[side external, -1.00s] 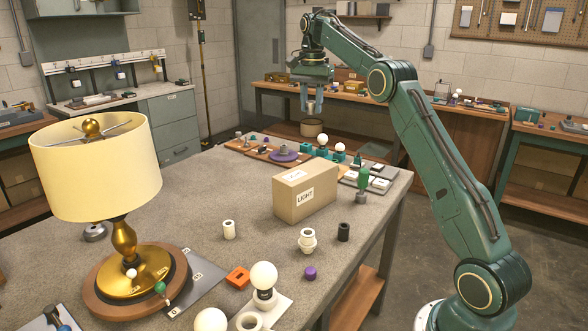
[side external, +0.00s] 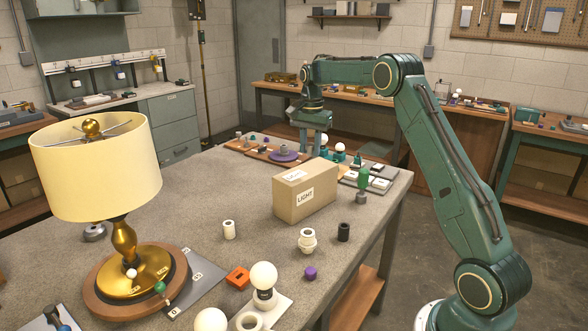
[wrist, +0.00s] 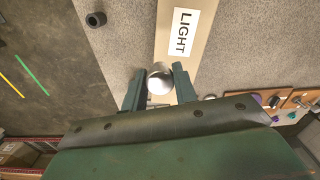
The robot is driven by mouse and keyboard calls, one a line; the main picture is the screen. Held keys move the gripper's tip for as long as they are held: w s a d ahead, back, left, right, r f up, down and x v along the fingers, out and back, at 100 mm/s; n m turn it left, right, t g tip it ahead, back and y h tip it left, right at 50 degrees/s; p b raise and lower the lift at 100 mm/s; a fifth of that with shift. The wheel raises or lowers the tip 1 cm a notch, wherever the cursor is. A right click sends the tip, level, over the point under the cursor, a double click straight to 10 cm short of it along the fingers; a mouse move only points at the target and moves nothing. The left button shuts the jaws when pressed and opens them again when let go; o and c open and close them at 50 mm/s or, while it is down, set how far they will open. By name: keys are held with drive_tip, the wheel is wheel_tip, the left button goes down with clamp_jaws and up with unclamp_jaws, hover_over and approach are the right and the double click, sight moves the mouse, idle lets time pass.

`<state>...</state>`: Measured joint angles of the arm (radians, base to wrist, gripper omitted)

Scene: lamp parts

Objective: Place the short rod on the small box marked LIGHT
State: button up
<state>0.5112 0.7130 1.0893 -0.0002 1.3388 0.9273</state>
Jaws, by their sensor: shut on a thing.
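The small cardboard box (side external: 312,205) marked LIGHT stands upright near the right edge of the grey table. My gripper (side external: 317,153) is behind the box from the side camera, with its fingers pointing down and their tips near the height of the box top. In the wrist view my gripper (wrist: 159,93) is shut on the short rod (wrist: 160,83), whose round silver end shows between the fingers. The box (wrist: 170,50) shows just ahead of the fingers, with its LIGHT label. In the side view the rod is hidden behind the box and fingers. I cannot tell whether it touches the box.
A gold table lamp (side external: 123,240) stands at the left. Boards with small parts (side external: 262,150) lie behind. The table's middle left is clear.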

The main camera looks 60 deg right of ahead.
sight(310, 176)
drive_tip(key=shift+f, duration=3.3)
drive_tip(key=shift+f, duration=0.15)
drive_tip(key=o, duration=1)
drive_tip(key=shift+o, duration=0.2)
wheel_tip(310, 176, up, 12)
drive_tip(key=shift+r, duration=0.15)
